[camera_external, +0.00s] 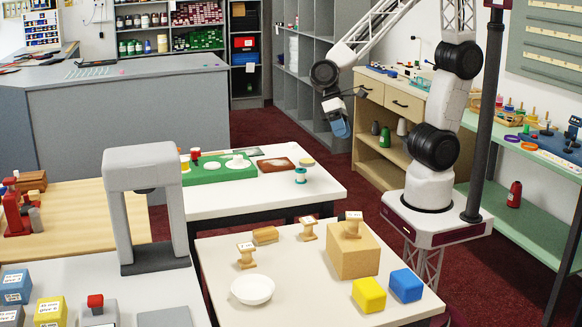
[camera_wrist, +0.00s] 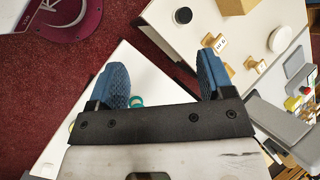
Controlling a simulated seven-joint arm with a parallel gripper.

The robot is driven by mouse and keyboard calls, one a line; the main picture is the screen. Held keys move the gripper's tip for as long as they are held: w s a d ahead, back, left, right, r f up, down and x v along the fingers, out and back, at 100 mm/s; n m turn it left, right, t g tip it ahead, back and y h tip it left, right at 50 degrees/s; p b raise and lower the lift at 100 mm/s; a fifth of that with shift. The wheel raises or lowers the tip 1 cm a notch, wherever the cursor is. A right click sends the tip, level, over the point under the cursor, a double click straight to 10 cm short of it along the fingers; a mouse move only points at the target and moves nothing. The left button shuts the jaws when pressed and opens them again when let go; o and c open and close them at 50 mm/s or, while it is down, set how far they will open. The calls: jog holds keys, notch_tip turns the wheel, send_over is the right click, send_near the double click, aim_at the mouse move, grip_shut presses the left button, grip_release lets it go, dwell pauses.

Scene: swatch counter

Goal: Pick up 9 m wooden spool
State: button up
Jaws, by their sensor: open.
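Three pale wooden spools with white labels are on the right front table in the external view: one front left (camera_external: 246,257), one at the back (camera_external: 308,230) and one on top of a tan block (camera_external: 351,229). Their labels are too small to read surely, so I cannot tell which is the 9 m one. My gripper (camera_external: 338,121) hangs in the air behind the tables, well away from the spools. In the wrist view my gripper (camera_wrist: 163,78) has its blue fingers wide apart with nothing held; a labelled spool (camera_wrist: 219,43) lies beyond the right finger.
The tan block (camera_external: 354,261), a white bowl (camera_external: 252,290), a small wooden piece (camera_external: 265,235), and yellow (camera_external: 369,295) and blue (camera_external: 406,286) cubes share the table. A grey arch (camera_external: 142,185) stands to the left. A dark post (camera_external: 488,120) rises beside my base.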

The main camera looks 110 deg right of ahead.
jog(key=w+a+f+m+y, duration=0.45)
jog(key=w+a+f, duration=0.2)
jog(key=w, duration=0.25)
jog(key=m+y, duration=0.3)
jog(key=m, duration=0.4)
send_near(311, 229)
jog(key=shift+s+a+n+t, duration=0.25)
jog(key=shift+a+t, duration=0.15)
jog(key=shift+a, duration=0.1)
jog(key=shift+x, duration=1.3)
jog(key=shift+x, duration=2.6)
jog(key=shift+s, duration=0.1)
